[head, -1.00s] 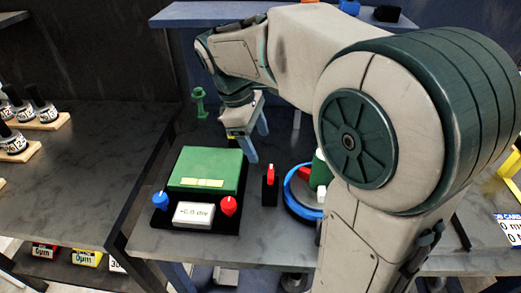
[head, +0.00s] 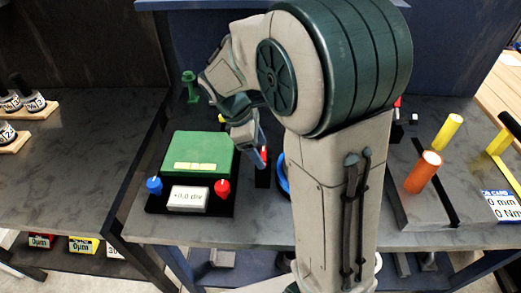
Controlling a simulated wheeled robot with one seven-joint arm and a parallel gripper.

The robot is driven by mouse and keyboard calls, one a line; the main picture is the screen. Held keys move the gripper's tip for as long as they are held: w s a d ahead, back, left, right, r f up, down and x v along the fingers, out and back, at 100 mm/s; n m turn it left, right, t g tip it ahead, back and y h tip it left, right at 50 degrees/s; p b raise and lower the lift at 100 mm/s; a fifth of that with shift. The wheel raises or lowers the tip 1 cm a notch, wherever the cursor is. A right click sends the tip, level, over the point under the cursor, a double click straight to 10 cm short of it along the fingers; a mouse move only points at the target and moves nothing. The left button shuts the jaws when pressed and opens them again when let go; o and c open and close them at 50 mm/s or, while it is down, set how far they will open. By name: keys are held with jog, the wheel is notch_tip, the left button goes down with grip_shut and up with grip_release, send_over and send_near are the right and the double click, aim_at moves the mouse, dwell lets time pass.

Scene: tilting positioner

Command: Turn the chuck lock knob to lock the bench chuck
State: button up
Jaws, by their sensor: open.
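A small red knob (head: 264,151) on a narrow black stand (head: 262,178) is right of the green box, partly covered by my gripper. My gripper (head: 260,157) is open, pointing down, its fingers at the red knob; I cannot tell whether they touch it. A blue ring (head: 282,178), seemingly part of the bench chuck, shows only at its left edge; my arm hides the rest. No label shows which knob is the chuck lock.
The green box (head: 200,152) has a blue knob (head: 154,185), a red knob (head: 222,187) and a white display (head: 188,199). The bench front is clear at left.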

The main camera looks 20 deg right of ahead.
jog(key=shift+s+d+f, duration=0.1)
jog(key=shift+d+f, duration=0.15)
jog(key=shift+f, duration=0.45)
jog(key=c, duration=1)
